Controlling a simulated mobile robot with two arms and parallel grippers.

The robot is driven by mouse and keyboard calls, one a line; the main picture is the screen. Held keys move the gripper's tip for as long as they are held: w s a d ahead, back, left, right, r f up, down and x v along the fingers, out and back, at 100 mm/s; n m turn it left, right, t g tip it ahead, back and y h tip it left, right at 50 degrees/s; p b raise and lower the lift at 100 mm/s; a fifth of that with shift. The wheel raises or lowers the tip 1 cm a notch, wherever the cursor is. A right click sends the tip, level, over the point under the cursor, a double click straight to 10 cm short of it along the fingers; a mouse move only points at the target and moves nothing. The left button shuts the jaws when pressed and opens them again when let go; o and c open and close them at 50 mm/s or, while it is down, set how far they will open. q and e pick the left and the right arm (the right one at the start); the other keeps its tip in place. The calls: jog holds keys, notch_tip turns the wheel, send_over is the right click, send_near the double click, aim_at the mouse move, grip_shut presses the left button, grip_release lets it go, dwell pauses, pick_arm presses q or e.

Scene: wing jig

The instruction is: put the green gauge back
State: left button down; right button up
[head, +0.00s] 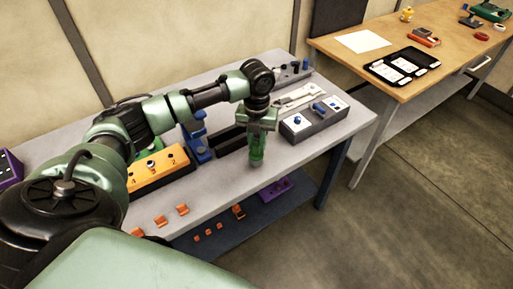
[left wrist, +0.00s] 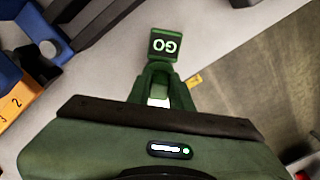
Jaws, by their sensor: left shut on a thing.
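My left gripper (head: 259,138) reaches down over the front part of the grey table, shut on the green gauge (head: 256,158). In the left wrist view the gauge (left wrist: 164,45) sticks out beyond the fingers (left wrist: 160,92) and shows a dark green end face with white "GO" lettering, turned upside down. The gauge hangs upright in the head view. I cannot tell whether its lower end touches the table top. My right gripper is not in view.
A grey block with blue knobs (head: 314,121) stands right of the gripper. Orange pieces lie along the front edge. A wooden bench (head: 440,62) is at right.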

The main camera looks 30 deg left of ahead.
pick_arm(q)
notch_tip(320, 180, down, 2)
jog(key=shift+f, duration=0.75)
jog(key=c, duration=1.3)
grip_release()
jog(key=shift+f, duration=0.15)
notch_tip(320, 180, up, 12)
jog(key=shift+r+b, duration=0.15)
jog(key=shift+b, duration=0.75)
